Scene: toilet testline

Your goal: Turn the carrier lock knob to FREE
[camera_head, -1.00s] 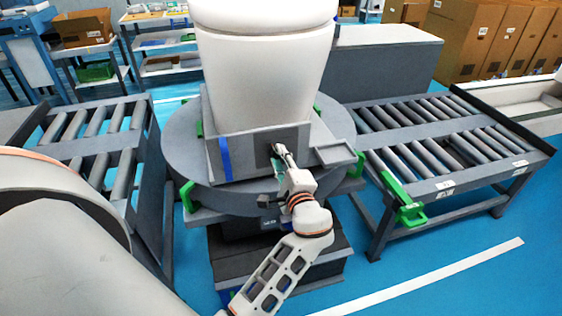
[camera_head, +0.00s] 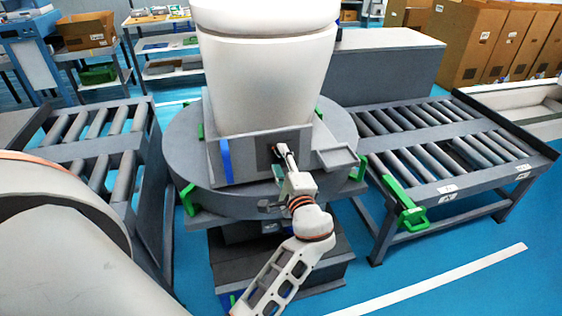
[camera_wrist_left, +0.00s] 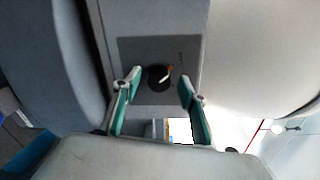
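The carrier lock knob (camera_wrist_left: 159,77) is a small round black knob with an orange-and-white pointer, set on a dark square plate (camera_wrist_left: 180,51) on the carrier's grey front. The pointer slants toward the upper right in the left wrist view; its label is too small to read. My left gripper (camera_wrist_left: 156,84) is open, with one teal-padded finger on each side of the knob and visible gaps between. In the head view my left gripper (camera_head: 280,156) is at the carrier's front panel (camera_head: 254,163) and hides the knob. My right gripper is not in view.
A white toilet body (camera_head: 262,75) stands on the carrier, on a round grey turntable (camera_head: 182,155). Roller conveyors flank it at left (camera_head: 88,160) and right (camera_head: 440,145). A green latch (camera_head: 411,216) sits on the right conveyor's corner. A small grey tray (camera_head: 338,158) juts beside the panel.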

